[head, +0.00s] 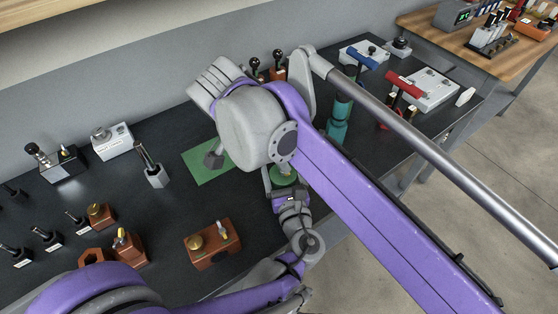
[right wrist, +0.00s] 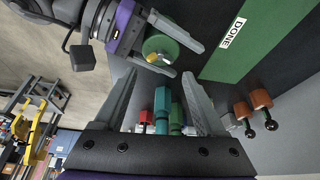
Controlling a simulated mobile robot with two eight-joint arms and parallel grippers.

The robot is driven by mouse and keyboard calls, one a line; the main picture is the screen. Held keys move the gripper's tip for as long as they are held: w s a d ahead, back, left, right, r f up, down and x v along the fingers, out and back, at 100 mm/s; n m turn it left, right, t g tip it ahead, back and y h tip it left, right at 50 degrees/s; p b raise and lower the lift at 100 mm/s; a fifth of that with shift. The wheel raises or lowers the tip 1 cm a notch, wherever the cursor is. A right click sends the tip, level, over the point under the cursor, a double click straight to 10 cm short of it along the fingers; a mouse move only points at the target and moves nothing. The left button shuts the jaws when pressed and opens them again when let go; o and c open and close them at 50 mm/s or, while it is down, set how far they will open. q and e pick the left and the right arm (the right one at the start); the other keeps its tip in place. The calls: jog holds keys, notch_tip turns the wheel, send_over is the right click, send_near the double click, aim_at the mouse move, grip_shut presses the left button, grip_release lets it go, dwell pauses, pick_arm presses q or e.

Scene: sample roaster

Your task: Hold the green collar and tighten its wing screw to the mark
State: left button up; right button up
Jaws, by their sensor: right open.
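The green collar (head: 284,176) is a round green piece with a small brass-coloured part, seen partly below my right arm in the head view. It also shows in the right wrist view (right wrist: 165,45). My left gripper (head: 284,184) has its fingers on both sides of the collar and appears closed on it. My right gripper (right wrist: 160,100) is open and empty in the right wrist view, with the collar beyond its fingertips.
A green mat (head: 205,168) with a DONE label (right wrist: 232,33) lies beside the collar. A teal post (head: 340,112) stands on the dark bench to the right. A brown block (head: 212,246) stands at the front. Several tools and blocks line the left side.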

jog(key=v, duration=0.6)
jog(key=shift+r, duration=0.15)
jog(key=shift+s, duration=0.1)
dwell(0.7)
pick_arm(q)
jog(key=o, duration=1.5)
jog(key=v, duration=1.2)
jog(key=shift+f, duration=0.1)
